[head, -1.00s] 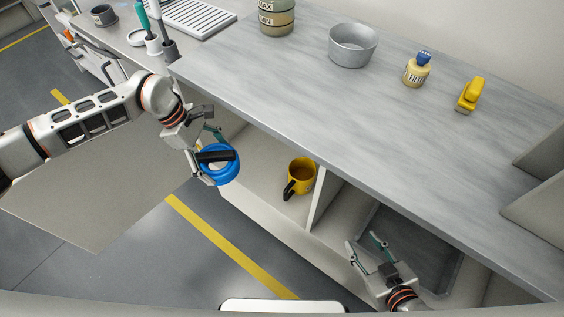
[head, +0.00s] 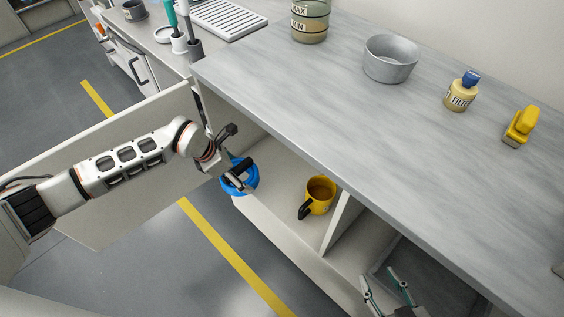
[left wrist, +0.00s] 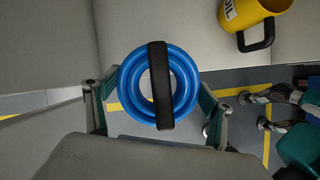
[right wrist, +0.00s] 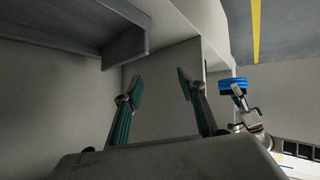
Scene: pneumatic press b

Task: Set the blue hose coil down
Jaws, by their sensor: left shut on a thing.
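The blue hose coil (head: 251,183) has a black band across its middle. My left gripper (head: 238,177) is shut on it at the left front edge of the open cabinet compartment. In the left wrist view the coil (left wrist: 184,82) sits between the two fingers, its ring facing the camera. I cannot tell whether the coil touches the cabinet floor (head: 282,208). My right gripper (head: 383,283) is open and empty in front of the right compartment. In the right wrist view its fingers (right wrist: 159,82) are apart, with the coil (right wrist: 233,81) beyond them to the right.
A yellow mug (head: 321,193) with a black handle stands in the compartment, right of the coil. A divider (head: 341,223) stands right of the mug. An open door (head: 110,205) lies behind my left arm. The grey worktop (head: 330,110) overhangs the compartments.

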